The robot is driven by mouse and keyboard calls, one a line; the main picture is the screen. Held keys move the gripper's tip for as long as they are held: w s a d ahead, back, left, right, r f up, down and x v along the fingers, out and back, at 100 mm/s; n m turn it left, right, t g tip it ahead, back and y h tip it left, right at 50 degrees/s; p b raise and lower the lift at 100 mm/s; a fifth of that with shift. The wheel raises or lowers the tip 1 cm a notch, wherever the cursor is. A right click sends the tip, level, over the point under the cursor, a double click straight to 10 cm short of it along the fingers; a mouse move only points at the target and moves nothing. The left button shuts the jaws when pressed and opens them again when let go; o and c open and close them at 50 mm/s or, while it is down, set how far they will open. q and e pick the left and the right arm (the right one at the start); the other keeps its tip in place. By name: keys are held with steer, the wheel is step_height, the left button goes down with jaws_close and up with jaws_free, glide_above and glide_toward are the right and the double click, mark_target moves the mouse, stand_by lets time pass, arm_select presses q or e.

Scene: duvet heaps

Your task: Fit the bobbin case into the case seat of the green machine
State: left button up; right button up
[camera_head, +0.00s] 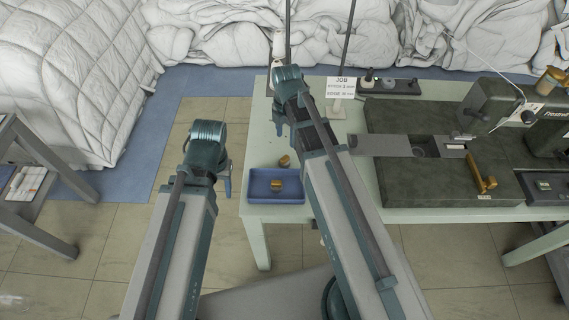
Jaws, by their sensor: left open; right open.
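The dark green sewing machine (450,185) stands on the pale table at the right. Its bed has a dark opening (425,150) beside a grey slide plate (378,145); I cannot make out the case seat in it. A small brass round piece (277,185) lies in the blue tray (292,198) at the table's left end. A second brass piece (284,160) is at the tray's back edge. I cannot tell which is the bobbin case. My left gripper (228,182) is open, left of the tray. My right gripper (279,120) is open, behind the tray. Both look empty, their fingers mostly hidden.
A brass lever (481,174) rises from the machine bed. A job card (341,88) stands at the back, near a dark holder (388,87). A small dark tray (543,187) lies at the right. White duvets (70,70) heap behind; a grey side table (35,150) stands left.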

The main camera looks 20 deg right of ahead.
steer(key=b, duration=0.6)
glide_above(285, 158)
step_height(285, 158, down, 6)
steer(key=shift+s+d+f, duration=0.1)
steer(key=shift+f, duration=0.15)
arm_select(q)
step_height(285, 158, down, 6)
steer(key=shift+f+p, duration=0.15)
steer(key=shift+p, duration=0.2)
arm_select(e)
step_height(285, 158, down, 5)
steer(key=b, duration=0.5)
steer(key=shift+f, duration=0.1)
arm_select(q)
step_height(285, 158, down, 5)
steer(key=shift+f, duration=0.1)
arm_select(e)
jaws_close()
arm_select(q)
step_height(285, 158, up, 10)
steer(key=p, duration=1)
arm_select(e)
step_height(285, 158, up, 10)
